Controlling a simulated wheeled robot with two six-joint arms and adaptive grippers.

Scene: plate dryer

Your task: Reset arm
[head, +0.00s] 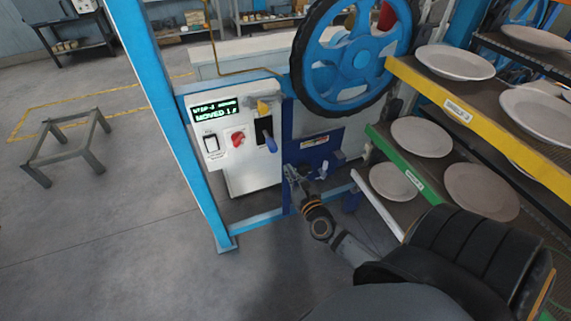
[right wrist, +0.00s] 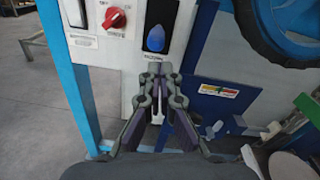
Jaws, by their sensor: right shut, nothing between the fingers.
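My right gripper (head: 292,176) reaches out in front of the machine's control side in the head view, below the lever with the blue handle (head: 270,143). In the right wrist view the same gripper (right wrist: 157,72) has its fingertips together with nothing between them. Its tips appear just under the blue handle (right wrist: 156,40); I cannot tell whether they touch anything. The white control panel (head: 215,155) carries a lit display (head: 213,110), a white rocker switch (head: 211,142) and a red knob (head: 238,138). The red knob also shows in the right wrist view (right wrist: 115,18). My left gripper is not seen.
A rack with a yellow-edged shelf (head: 455,108) and a green-edged shelf (head: 402,168) holds several plates close to my right arm. Floor is open around a low grey stand (head: 68,147).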

